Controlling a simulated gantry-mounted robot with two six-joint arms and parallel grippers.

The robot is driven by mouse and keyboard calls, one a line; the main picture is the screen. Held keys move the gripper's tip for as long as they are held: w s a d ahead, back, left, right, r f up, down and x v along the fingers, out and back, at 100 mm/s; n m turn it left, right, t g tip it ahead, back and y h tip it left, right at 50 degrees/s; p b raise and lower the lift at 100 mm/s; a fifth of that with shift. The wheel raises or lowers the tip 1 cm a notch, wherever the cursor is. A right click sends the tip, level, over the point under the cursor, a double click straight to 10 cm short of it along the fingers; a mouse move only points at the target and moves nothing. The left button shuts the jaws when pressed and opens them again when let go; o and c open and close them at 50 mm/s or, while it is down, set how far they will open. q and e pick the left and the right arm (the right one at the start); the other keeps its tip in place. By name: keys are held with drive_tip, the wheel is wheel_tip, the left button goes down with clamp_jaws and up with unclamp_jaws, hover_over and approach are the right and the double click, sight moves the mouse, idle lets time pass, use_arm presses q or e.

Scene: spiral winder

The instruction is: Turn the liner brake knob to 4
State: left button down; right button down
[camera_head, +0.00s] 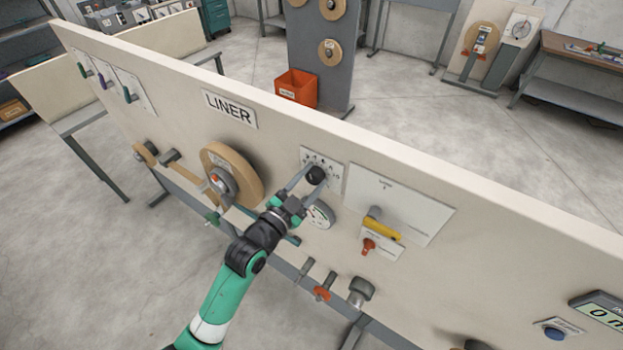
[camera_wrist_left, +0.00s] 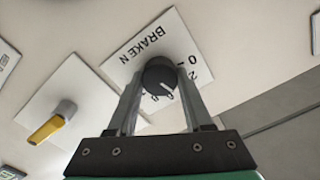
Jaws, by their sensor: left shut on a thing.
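The liner brake knob (camera_head: 316,175) is a round black knob on a small white scale plate (camera_head: 334,168) right of the LINER sign. In the left wrist view the knob (camera_wrist_left: 159,76) has a white pointer line, and its plate (camera_wrist_left: 178,38) reads "BRAKE N" with a 0 and a 2 visible. My left gripper (camera_head: 306,179) is shut on the knob, one finger on each side. In the wrist view the gripper (camera_wrist_left: 158,92) hides part of the scale, so I cannot tell which number the pointer meets. My right gripper is not in view.
A tan liner roll (camera_head: 232,172) is to the left. A yellow handle (camera_head: 383,230) and an orange-red knob (camera_head: 369,245) are to the right. Pegs stick out along the panel's lower edge.

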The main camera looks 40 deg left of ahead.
use_arm(q)
drive_tip(key=shift+c, duration=1.5)
unclamp_jaws()
drive_tip(key=s+d, duration=0.2)
drive_tip(key=s, duration=0.9)
drive_tip(key=shift+s, duration=0.25)
drive_tip(key=shift+d, duration=0.1)
